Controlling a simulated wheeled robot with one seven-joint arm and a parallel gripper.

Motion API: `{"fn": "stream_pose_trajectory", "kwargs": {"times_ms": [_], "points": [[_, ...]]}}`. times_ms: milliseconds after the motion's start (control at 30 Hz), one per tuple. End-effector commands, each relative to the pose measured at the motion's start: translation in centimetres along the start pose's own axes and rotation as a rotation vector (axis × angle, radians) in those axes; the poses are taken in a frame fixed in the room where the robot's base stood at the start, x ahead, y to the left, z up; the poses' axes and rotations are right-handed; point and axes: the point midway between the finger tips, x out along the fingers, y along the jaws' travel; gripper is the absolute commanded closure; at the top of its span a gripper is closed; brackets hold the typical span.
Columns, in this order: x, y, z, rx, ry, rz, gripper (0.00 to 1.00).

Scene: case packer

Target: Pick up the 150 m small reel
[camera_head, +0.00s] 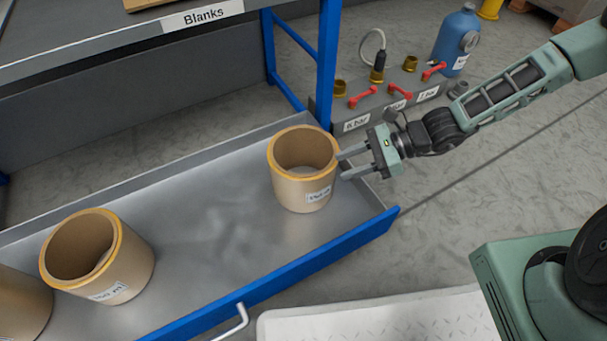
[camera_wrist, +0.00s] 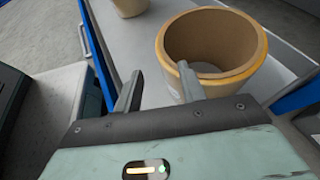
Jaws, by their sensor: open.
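A tan cardboard reel (camera_head: 290,188) with a yellow rim and a hollow middle stands upright at the right end of the grey drawer (camera_head: 195,235). Its white label is too small to read surely. In the wrist view this reel (camera_wrist: 238,80) is at upper right. My gripper (camera_head: 342,165) is open and empty, just right of the reel. One finger overlaps the reel's near side in the wrist view (camera_wrist: 160,80); I cannot tell whether it touches. Another similar reel (camera_head: 135,265) stands at the left, its label ending in "m".
Part of a further reel (camera_head: 18,305) shows at far left. The drawer has a blue front edge (camera_head: 300,262) and a handle (camera_head: 233,322). A blue post (camera_head: 328,60), a valve panel with red levers (camera_head: 400,92) and a blue bottle (camera_head: 456,38) are behind. The drawer's middle is clear.

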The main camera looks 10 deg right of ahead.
Motion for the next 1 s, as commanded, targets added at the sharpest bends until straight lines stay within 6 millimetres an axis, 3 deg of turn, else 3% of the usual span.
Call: {"fn": "stream_pose_trajectory", "kwargs": {"times_ms": [33,200,467,800,1000], "points": [[1.4,0.1,-0.5,-0.001,-0.003,0.003,0.60],[3.5,0.0,-0.3,-0.002,-0.002,0.001,0.60],[4.8,0.0,-0.3,-0.002,0.000,0.001,0.60],[8.7,0.1,-0.3,-0.002,-0.002,0.002,0.60],[9.2,0.1,0.0,-0.002,0.000,0.002,0.60]]}}
